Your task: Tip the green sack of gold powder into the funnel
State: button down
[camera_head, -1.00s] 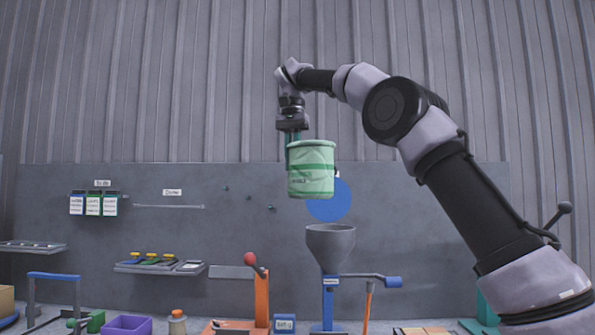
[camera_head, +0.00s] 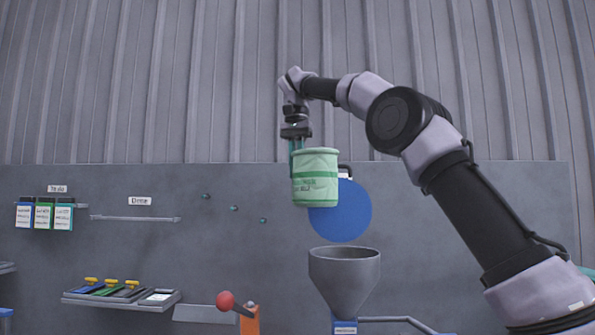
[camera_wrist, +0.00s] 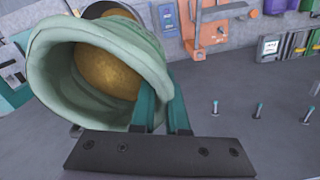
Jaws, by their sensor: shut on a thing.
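The green sack (camera_head: 315,180) hangs upright in the head view, with its side toward me. My gripper (camera_head: 297,150) is shut on the sack's rim at its left side. In the wrist view the green fingers (camera_wrist: 165,105) hold the edge of the sack (camera_wrist: 60,65), and gold powder (camera_wrist: 108,62) shows inside its open mouth. The grey funnel (camera_head: 344,275) stands below the sack and slightly to its right, with a clear gap between them. The funnel's inside is mostly hidden in the head view.
A blue disc (camera_head: 345,210) is on the wall behind the sack. A lever with a red knob (camera_head: 225,300) stands left of the funnel. A shelf with several scoops (camera_head: 120,298) and hanging labelled packs (camera_head: 44,214) are farther left. The air around the sack is clear.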

jog(key=shift+w+d+f, duration=0.1)
jog(key=shift+w+d, duration=0.05)
jog(key=shift+w, duration=0.05)
